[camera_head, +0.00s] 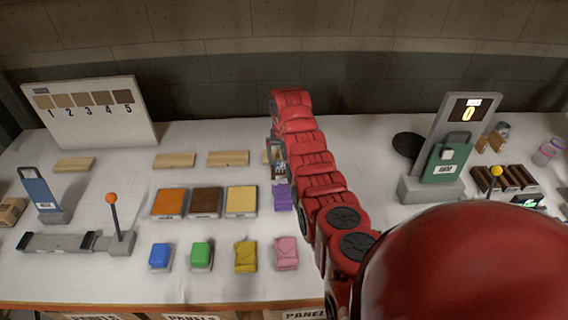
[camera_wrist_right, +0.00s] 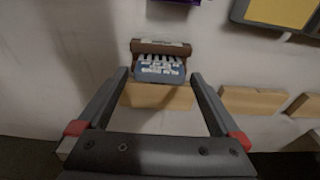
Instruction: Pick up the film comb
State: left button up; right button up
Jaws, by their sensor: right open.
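The film comb (camera_wrist_right: 160,70) looks like a small brown-topped piece with white teeth and a blue front. It lies on the white table just ahead of my right gripper's fingertips. In the head view a small part of what looks like it (camera_head: 280,171) shows below my right gripper (camera_head: 275,148). My right gripper (camera_wrist_right: 160,78) is open, with one finger on each side of the comb's near end. I cannot tell whether the fingers touch it. A wooden block (camera_wrist_right: 157,96) lies between the fingers, nearer the palm. My left gripper is not in view.
A purple packet (camera_head: 282,197) lies in front of the comb. Orange (camera_head: 170,202), brown (camera_head: 205,202) and yellow (camera_head: 241,201) panels lie to the left, with wooden blocks (camera_head: 228,158) behind them. A numbered board (camera_head: 92,112) stands at back left, a display stand (camera_head: 455,125) at right.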

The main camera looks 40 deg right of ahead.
jog(key=shift+w+d+f, duration=0.1)
jog(key=shift+w+f, duration=0.05)
jog(key=shift+f, duration=1.05)
jog(key=shift+c, duration=0.3)
jog(key=c, duration=1.2)
jog(key=shift+o, duration=0.2)
jog(key=shift+r, duration=0.2)
